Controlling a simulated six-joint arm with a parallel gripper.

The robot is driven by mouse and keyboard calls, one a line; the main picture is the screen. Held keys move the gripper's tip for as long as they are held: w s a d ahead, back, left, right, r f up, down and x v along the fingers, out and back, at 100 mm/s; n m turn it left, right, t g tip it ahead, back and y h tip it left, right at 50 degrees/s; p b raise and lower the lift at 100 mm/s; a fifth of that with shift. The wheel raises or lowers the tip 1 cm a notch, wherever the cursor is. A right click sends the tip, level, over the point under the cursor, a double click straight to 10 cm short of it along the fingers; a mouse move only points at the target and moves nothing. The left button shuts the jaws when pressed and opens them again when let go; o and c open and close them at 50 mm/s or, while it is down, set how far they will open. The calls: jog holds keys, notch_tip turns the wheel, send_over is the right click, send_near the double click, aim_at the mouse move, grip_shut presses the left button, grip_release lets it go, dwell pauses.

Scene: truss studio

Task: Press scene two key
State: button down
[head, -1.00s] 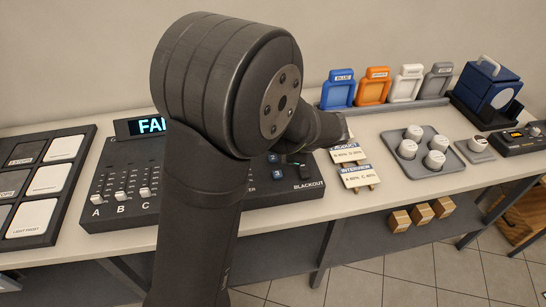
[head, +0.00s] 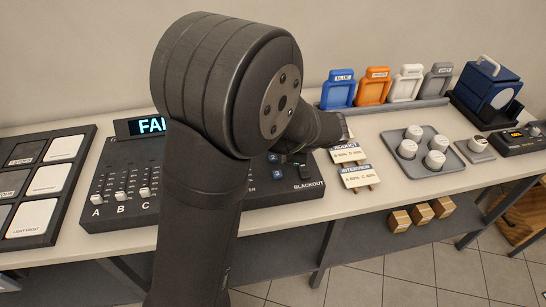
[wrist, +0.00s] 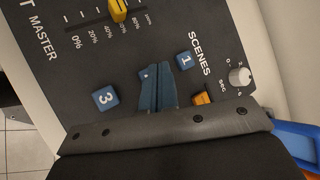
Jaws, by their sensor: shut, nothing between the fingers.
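The black lighting console (head: 118,178) stands on the table in the head view, with the SCENES keys near its right end. In the wrist view, the blue key 1 (wrist: 185,61) and the blue key 3 (wrist: 105,98) show clearly. My gripper (wrist: 155,74) is shut and empty, its bluish fingertips over the space between those two keys. Key 2 is not clearly visible; the fingers cover its place. I cannot tell whether they touch it. In the head view key 3 (head: 278,175) shows beside my arm; the fingertips cannot be made out there.
A yellow MASTER slider (wrist: 118,10) and a white knob (wrist: 240,76) flank the keys. An orange piece (wrist: 202,98) shows by my gripper. In the head view, the cue cards (head: 358,175) and a grey tray of white cups (head: 448,172) lie to the right.

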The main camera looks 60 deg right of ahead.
jog(key=shift+f, duration=0.1)
jog(key=shift+f, duration=0.35)
jog(key=shift+f, duration=0.4)
dwell(0.6)
dwell(0.3)
jog(key=shift+r, duration=0.85)
jog(key=shift+r, duration=2.5)
